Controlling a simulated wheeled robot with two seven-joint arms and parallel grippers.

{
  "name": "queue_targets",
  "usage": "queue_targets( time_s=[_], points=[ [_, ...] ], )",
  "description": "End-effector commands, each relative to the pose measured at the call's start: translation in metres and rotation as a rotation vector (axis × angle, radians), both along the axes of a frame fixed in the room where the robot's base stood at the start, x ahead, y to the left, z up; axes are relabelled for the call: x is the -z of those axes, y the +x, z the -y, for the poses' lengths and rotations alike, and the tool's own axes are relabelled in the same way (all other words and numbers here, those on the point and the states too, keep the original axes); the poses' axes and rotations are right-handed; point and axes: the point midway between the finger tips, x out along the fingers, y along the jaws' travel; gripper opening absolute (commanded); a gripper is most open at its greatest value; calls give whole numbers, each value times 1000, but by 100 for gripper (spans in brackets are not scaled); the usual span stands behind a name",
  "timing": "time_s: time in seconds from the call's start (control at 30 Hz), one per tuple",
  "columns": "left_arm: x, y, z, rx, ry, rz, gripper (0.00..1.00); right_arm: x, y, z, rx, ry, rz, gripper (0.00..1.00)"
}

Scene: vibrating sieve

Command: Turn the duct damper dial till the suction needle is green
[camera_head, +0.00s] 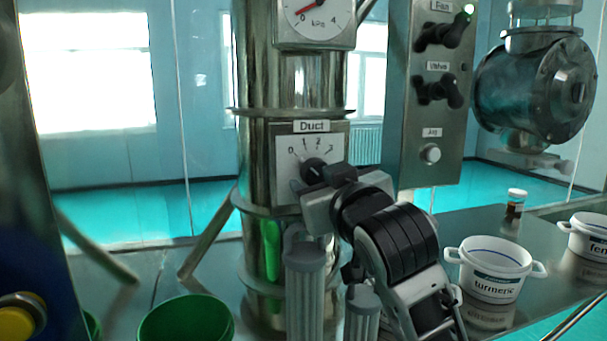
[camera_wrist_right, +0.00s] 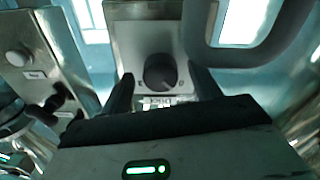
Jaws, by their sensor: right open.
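The duct damper dial (camera_head: 313,167) is a black knob on a white plate labelled Duct, with a scale marked from 0 to 3, on the steel duct. The suction gauge (camera_head: 318,15) above it is cut off at the top; its visible needle is red and points left, near 0. My right gripper (camera_head: 322,180) is at the dial, partly covering it. In the right wrist view the knob (camera_wrist_right: 160,72) lies between the open fingers (camera_wrist_right: 163,92), with a gap on each side visible. My left gripper is not in view.
A grey panel (camera_head: 400,145) with Fan and Valve knobs and a button stands right of the duct. A green bowl (camera_head: 187,322) is at lower left.

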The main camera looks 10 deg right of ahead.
Motion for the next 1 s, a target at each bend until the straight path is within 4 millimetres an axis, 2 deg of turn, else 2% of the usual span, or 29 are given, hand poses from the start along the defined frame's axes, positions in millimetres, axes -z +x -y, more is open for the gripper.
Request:
queue_targets(
  time_s=[0.47, 0.63, 1.0],
  points=[
    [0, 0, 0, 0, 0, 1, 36, 0, 5, 5, 9, 0, 0, 63],
    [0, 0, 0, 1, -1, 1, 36, 0, 5, 4, 9, 0, 0, 18],
    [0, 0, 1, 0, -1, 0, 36, 0, 5, 4, 9, 51, -2, 18]
  ],
)
